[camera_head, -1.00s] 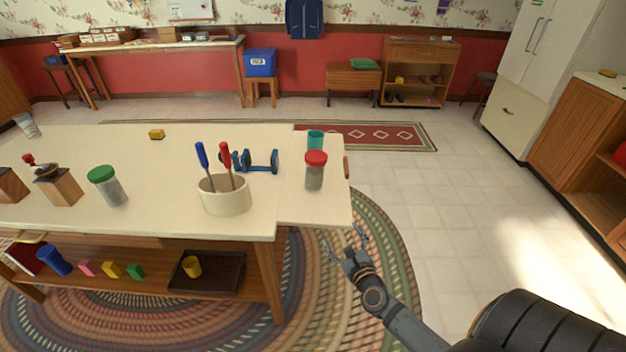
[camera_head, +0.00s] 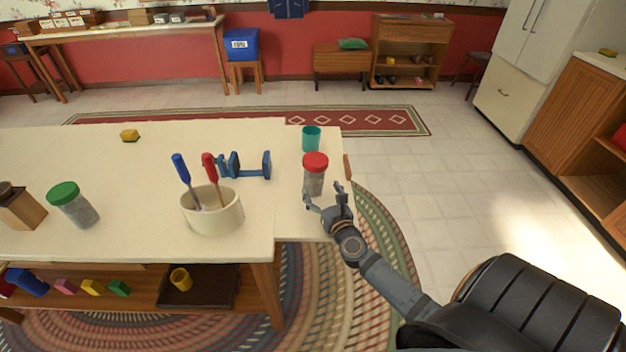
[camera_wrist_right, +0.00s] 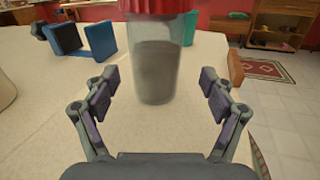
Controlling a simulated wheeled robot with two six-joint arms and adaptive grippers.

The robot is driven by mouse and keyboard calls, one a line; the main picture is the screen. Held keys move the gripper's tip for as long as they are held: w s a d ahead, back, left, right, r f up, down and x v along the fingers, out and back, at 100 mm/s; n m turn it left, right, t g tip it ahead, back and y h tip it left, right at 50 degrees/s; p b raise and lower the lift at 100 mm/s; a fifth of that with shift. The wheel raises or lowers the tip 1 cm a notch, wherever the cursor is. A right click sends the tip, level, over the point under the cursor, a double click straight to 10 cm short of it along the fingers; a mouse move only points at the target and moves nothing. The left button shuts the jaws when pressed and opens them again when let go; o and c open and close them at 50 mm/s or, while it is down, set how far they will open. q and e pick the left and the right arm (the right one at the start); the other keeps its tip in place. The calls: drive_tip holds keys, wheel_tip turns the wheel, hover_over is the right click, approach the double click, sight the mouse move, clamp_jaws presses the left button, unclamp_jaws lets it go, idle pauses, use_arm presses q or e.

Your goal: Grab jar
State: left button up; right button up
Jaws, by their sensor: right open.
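A clear jar with a red lid and grey contents (camera_head: 314,178) stands upright near the right end of the cream table (camera_head: 120,170). My right gripper (camera_head: 324,196) is open at the near side of this jar. In the right wrist view the jar (camera_wrist_right: 156,70) stands ahead, centred between the two spread fingers (camera_wrist_right: 160,95), which do not appear to touch it. A second jar with a green lid (camera_head: 74,206) leans in the head view at the left part of the table. My left gripper is not in view.
A teal cup (camera_head: 311,138) stands just behind the red-lidded jar. A blue dumbbell-like object (camera_head: 245,166) and a cream pot (camera_head: 212,212) with blue and red screwdrivers stand to its left. A lower shelf holds a dark tray (camera_head: 215,290).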

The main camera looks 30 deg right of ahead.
sight(317, 187)
drive_tip(key=shift+w, duration=0.25)
drive_tip(key=shift+w+r, duration=0.1)
drive_tip(key=shift+w, duration=0.45)
drive_tip(key=x, duration=0.3)
drive_tip(key=shift+w+f, duration=0.3)
drive_tip(key=shift+w, duration=0.3)
drive_tip(key=shift+r, duration=0.1)
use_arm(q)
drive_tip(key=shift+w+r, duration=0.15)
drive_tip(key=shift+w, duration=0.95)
use_arm(e)
drive_tip(key=c, duration=1.4)
